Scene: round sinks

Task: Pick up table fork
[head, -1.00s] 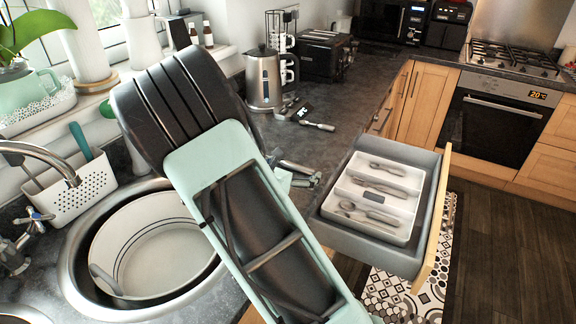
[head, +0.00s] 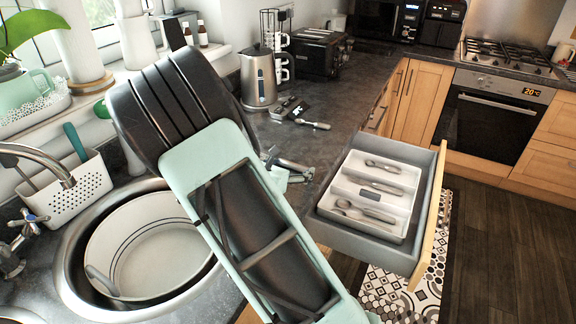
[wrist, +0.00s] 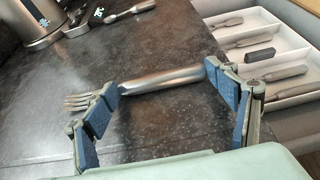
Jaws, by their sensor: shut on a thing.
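The table fork (wrist: 165,82) is a silver fork across the middle of the wrist view, its tines to the left and its handle end to the right. My gripper (wrist: 160,98) is shut on it, with one blue-padded fingertip near the neck and the other at the handle end. The fork is over or on the dark worktop; I cannot tell how much gap there is beneath it. In the head view my gripper (head: 288,172) shows partly beyond my arm, left of the drawer, and the fork is hard to make out.
An open drawer (head: 350,235) with a white cutlery tray (head: 398,232) holding several utensils is to the right. Another utensil (head: 313,124) lies on the worktop (head: 335,118) near the kettle (head: 258,78). A round sink (head: 72,270) with a white basin (head: 150,255) is at left.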

